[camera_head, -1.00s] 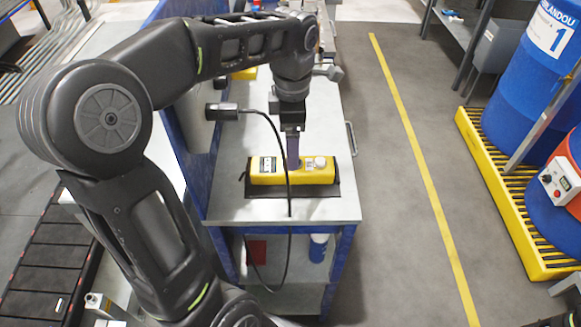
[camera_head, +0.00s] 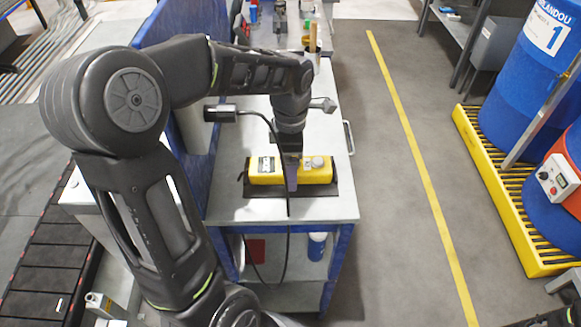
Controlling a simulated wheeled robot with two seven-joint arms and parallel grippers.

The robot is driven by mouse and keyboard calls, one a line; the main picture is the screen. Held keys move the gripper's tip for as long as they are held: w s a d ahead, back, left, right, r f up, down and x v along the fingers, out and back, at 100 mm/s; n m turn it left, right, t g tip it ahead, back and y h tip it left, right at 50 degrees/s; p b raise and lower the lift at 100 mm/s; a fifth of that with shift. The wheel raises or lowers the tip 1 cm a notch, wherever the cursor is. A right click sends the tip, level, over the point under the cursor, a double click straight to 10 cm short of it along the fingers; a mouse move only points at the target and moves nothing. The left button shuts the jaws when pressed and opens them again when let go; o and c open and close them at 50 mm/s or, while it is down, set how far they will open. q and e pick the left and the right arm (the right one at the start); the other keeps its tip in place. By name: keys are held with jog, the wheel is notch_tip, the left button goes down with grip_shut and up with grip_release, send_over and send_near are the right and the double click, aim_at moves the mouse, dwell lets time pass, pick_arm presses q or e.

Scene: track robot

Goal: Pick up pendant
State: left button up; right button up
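The pendant is a yellow control box (camera_head: 317,170) with a round grey-white knob on its right part and a dark label on its left. It lies on a black mat (camera_head: 322,188) on the grey workbench top. My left gripper (camera_head: 291,178) points down at the middle of the pendant, its fingers in front of or over the near side. The fingers hide part of the box, and whether they touch it or are apart is too small to tell. My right gripper is not clearly visible; only a dark piece of my own body shows at the bottom right corner.
The bench (camera_head: 226,207) has a blue frame and a lower shelf with a blue-white can (camera_head: 317,247). Blue drums (camera_head: 521,75) stand on a yellow pallet (camera_head: 497,205) at right. Floor between is clear.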

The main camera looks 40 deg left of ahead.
dwell(0.6)
pick_arm(q)
grip_shut()
dwell(0.8)
